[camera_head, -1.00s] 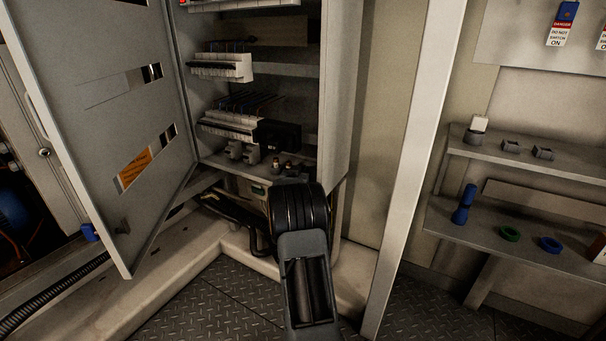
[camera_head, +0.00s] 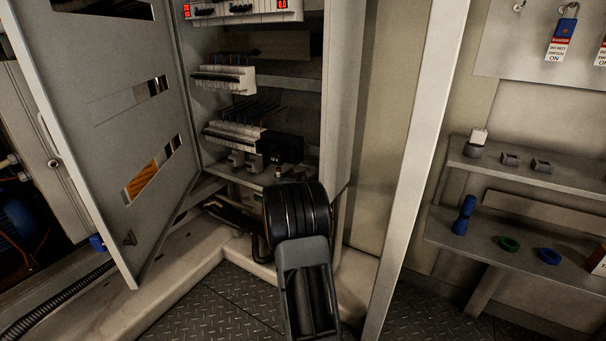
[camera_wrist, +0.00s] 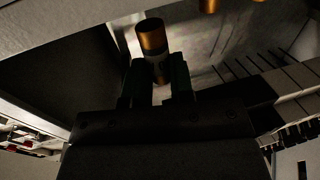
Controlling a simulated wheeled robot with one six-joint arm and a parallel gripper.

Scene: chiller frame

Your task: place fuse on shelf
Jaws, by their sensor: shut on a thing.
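In the wrist view a fuse (camera_wrist: 153,50), a cylinder with copper-coloured ends and a pale middle band, stands between the fingers of my gripper (camera_wrist: 158,82). The gripper is shut on it. The upper shelf (camera_head: 520,176) on the right wall holds a few small dark blocks and one white-topped piece. The lower shelf (camera_head: 470,240) holds a blue item, a green ring and a blue ring.
The cabinet door (camera_head: 105,130) stands open at left. Rows of breakers (camera_head: 226,78) and wired blocks fill the cabinet. A pale upright post (camera_head: 412,150) stands between cabinet and shelves. Lockout tags (camera_head: 562,40) hang at upper right. The floor (camera_head: 240,310) in front is clear.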

